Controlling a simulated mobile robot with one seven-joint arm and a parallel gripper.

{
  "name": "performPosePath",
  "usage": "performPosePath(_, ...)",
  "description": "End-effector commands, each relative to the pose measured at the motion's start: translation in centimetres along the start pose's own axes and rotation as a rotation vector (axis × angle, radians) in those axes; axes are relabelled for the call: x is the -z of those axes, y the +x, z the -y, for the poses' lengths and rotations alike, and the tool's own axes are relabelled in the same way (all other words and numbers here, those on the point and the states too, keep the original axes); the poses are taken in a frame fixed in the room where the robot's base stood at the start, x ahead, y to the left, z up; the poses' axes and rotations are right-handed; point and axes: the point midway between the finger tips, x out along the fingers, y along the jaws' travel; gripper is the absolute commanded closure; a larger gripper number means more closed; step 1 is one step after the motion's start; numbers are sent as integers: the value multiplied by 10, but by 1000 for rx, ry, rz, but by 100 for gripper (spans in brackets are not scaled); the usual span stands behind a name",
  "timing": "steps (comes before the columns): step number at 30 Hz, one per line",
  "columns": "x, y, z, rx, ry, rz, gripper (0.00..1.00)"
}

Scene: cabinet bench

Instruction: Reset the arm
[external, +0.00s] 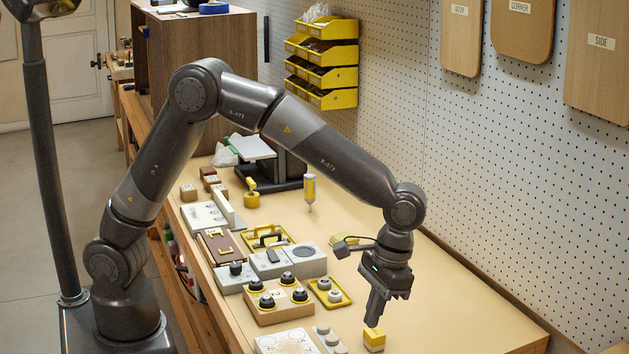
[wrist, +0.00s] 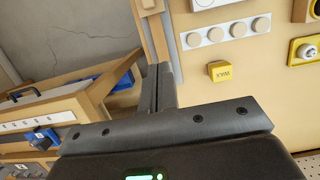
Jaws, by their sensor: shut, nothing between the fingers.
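My arm reaches over the bench (external: 460,310) from the left, with its wrist bent so that my gripper (external: 373,322) points down above the front part of the bench top. The two fingers are together and hold nothing. In the wrist view my gripper (wrist: 160,70) also shows its fingers pressed side by side. A small yellow-topped block (external: 374,339) is just below the fingertips in the external view. In the wrist view this block, labelled WAX (wrist: 221,72), sits to the right of the fingers, apart from them.
A wooden block with black knobs (external: 277,301), a small yellow tray (external: 329,292) and a strip of round pegs (external: 329,338) stand left of my gripper. Yellow bins (external: 326,65) hang on the pegboard (external: 405,110). The bench's right side is mostly clear.

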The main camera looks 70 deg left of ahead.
Motion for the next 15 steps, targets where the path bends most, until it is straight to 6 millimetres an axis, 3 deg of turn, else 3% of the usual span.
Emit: performPosePath(15,0,-5,5,-5,0,-11,100)
